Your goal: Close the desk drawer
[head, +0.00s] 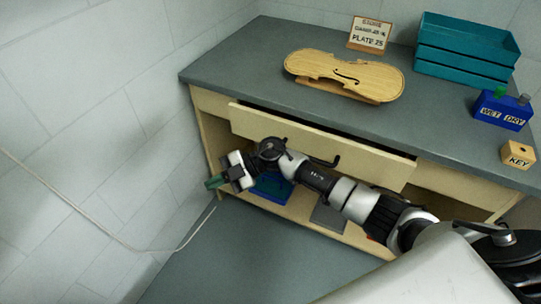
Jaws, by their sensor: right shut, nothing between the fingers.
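The desk drawer (370,161) is partly pulled out under the grey desktop. A dark gap shows behind the top edge of its pale wooden front. A dark handle (328,162) shows on the front, partly behind my right arm. My right arm crosses in front of the drawer from the lower right. My right gripper (214,182) is shut and empty, pointing left, below the drawer's left end and apart from the handle. My left gripper is not in view.
On the desk (240,62) are a violin body (345,75), a sign (370,34), teal trays (465,50), a blue WET/DRY holder (502,110) and a KEY block (518,155). A blue bin (272,188) sits beneath. A cable (90,218) hangs along the left wall.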

